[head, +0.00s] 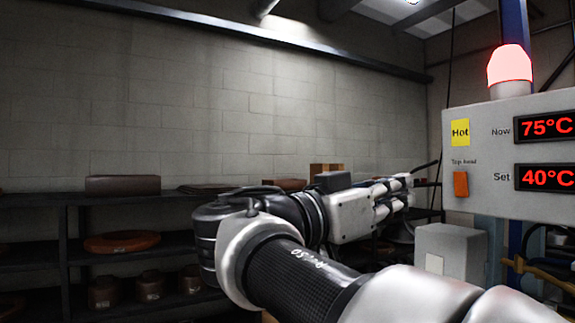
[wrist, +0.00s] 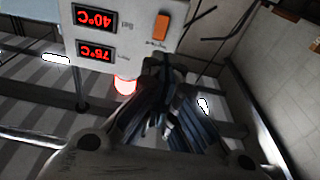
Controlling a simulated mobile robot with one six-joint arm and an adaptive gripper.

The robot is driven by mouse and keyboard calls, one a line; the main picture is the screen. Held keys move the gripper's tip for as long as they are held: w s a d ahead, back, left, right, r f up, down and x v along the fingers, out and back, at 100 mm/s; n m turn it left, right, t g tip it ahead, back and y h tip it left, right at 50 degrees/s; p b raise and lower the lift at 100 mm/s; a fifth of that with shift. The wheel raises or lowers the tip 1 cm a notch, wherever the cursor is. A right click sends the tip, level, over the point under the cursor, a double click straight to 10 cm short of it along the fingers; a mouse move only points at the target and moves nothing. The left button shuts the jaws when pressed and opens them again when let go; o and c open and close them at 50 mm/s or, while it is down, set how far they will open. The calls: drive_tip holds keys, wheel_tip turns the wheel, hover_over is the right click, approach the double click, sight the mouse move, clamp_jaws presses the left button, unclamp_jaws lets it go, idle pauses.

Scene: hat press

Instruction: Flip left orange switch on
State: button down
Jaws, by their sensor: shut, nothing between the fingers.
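The orange switch (head: 461,184) sits on the left part of the grey control panel (head: 490,206), below a yellow "Hot" label and the words "Top head". In the upside-down wrist view the switch (wrist: 161,27) shows near the top, just beyond my fingertips. My gripper (head: 409,180) is shut and empty, to the left of the panel and at about the switch's height. In the wrist view the dark fingers (wrist: 160,68) are together, apart from the switch in the picture. Whether the switch is tilted on or off is too small to tell.
Red displays read 75°C "Now" (head: 546,126) and 40°C "Set" (head: 548,177). A lit red lamp (head: 510,66) stands on the panel. A grey box (head: 452,252) is below it. Dark shelves (head: 75,240) with brown hat forms line the block wall at left.

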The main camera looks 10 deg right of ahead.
drive_tip(key=shift+r, duration=0.25)
drive_tip(key=p, duration=0.5)
approach(461, 185)
drive_tip(key=w+d+r, duration=0.2)
drive_tip(key=d+r, duration=0.2)
drive_tip(key=d, duration=0.1)
drive_tip(key=shift+w+d+f, duration=0.2)
drive_tip(key=shift+w+d, duration=0.05)
drive_tip(key=shift+d, duration=0.25)
drive_tip(key=shift+r, duration=0.1)
